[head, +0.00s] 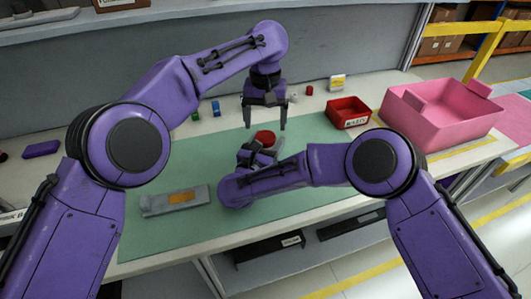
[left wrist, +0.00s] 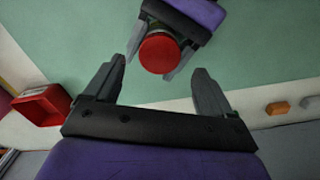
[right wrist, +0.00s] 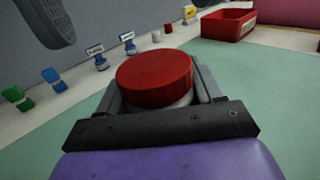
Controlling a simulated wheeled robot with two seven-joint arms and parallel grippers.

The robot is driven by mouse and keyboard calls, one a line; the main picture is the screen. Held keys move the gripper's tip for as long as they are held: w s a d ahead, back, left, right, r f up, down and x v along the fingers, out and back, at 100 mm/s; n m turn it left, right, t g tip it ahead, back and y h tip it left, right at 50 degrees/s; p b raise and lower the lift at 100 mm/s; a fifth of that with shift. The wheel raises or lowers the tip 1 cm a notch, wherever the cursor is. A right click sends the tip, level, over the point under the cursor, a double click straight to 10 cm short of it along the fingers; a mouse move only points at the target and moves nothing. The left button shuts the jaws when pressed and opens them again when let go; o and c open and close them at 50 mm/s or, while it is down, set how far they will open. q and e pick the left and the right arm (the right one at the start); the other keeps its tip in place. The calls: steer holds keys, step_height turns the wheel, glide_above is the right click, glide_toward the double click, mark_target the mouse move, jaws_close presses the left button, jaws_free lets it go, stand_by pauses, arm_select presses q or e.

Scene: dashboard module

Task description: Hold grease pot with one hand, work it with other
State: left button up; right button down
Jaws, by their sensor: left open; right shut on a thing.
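The grease pot, a pale pot with a round red lid (head: 265,138), stands on the green mat. In the right wrist view the red lid (right wrist: 155,78) sits between the two fingers of my right gripper (right wrist: 158,98), which is shut on the pot. My left gripper (head: 265,112) is open, empty and pointing down above the pot. In the left wrist view the red lid (left wrist: 159,53) lies beyond the open fingertips of my left gripper (left wrist: 160,75), apart from them. The pot's body is mostly hidden by the lid and my right gripper.
A red bin (head: 347,112) and a large pink crate (head: 440,115) stand at the right of the bench. A grey block with an orange patch (head: 175,200) lies at the mat's left.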

mark_target(265, 136)
arm_select(q)
steer(key=shift+c, duration=0.4)
steer(key=shift+r+m, duration=0.4)
steer(key=shift+r, duration=0.05)
step_height(265, 136, up, 3)
steer(key=m, duration=0.3)
steer(key=shift+f+m, duration=0.15)
steer(key=shift+m, duration=0.15)
step_height(265, 136, down, 8)
steer(key=shift+f, duration=0.1)
